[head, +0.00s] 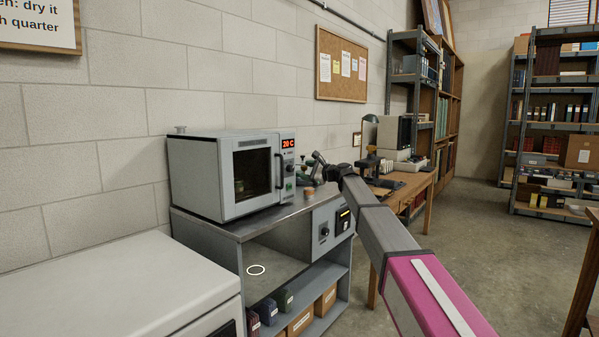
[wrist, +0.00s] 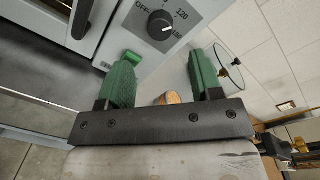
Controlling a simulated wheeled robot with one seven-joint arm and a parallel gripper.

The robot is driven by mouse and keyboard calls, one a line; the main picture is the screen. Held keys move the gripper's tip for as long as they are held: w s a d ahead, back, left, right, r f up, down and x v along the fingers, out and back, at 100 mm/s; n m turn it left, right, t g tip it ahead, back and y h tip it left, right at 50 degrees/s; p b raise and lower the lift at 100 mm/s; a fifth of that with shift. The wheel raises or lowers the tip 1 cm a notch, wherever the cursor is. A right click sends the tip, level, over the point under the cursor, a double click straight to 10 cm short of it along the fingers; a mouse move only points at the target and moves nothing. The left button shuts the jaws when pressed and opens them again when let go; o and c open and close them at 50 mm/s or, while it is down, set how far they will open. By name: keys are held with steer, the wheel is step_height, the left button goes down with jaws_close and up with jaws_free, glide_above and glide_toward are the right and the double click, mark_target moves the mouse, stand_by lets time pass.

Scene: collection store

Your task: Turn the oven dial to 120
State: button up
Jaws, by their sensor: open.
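The oven (head: 235,175) is a grey box with a dark window and a red display reading 20 C. In the wrist view its black dial (wrist: 160,25) shows on a grey panel, with OFF printed to its left and 120 to its right. A white mark on the dial sits on its right part, toward the 120 side; its exact setting is hard to read. My gripper (wrist: 165,54) has two green fingers, spread apart and empty. The dial lies beyond the fingertips, roughly between them, and looks untouched. In the head view the gripper is beside the oven's right front.
The oven stands on a metal bench (head: 262,225) with boxes on its lower shelf. The oven's door handle (wrist: 82,18) is left of the dial in the wrist view. A small orange-brown pot (wrist: 170,98) shows behind the fingers. Floor to the right (head: 480,270) is clear.

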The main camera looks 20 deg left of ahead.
steer(key=shift+v, duration=2.25)
steer(key=shift+f, duration=0.1)
